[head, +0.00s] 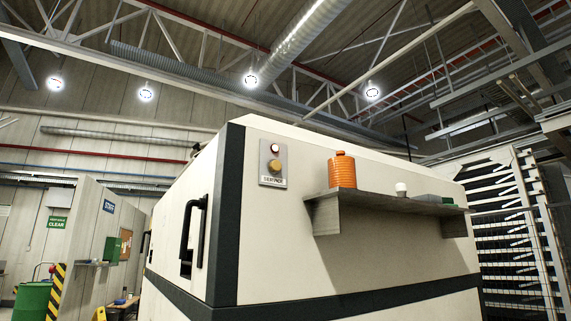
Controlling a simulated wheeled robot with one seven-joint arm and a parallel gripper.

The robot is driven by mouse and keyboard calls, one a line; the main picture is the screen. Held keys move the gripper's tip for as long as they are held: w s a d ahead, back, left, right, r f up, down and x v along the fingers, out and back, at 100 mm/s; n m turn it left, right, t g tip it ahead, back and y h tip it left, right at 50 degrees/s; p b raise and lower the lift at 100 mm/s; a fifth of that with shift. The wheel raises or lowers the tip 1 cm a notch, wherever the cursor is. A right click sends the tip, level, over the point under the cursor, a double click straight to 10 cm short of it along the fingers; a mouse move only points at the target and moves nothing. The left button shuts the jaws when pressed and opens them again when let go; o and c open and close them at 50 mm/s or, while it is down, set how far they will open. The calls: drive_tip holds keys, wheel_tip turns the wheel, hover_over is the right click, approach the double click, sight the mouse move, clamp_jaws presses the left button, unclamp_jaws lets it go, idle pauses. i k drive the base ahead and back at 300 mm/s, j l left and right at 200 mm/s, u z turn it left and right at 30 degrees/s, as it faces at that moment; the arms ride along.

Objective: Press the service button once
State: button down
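The service panel (272,164) is a grey plate on the cream wall of a large machine, near its dark vertical corner strip. It carries a small red-and-white round piece (275,148) at the top and a larger amber round button (274,166) below it. A label reading "SERVICE" (272,182) sits under the amber button. Nothing covers the panel. My gripper and arm do not show in this view.
A grey shelf (385,203) juts from the machine wall right of the panel. It bears an orange ribbed container (342,170), a small white item (401,188) and green items (428,198). Black handles (192,228) stick out on the left face. A green drum (33,300) stands far left.

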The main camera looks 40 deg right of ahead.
sight(276, 166)
drive_tip(key=k+l, duration=0.1)
drive_tip(key=k, duration=0.35)
drive_tip(key=k+l, duration=0.15)
drive_tip(key=k, duration=0.3)
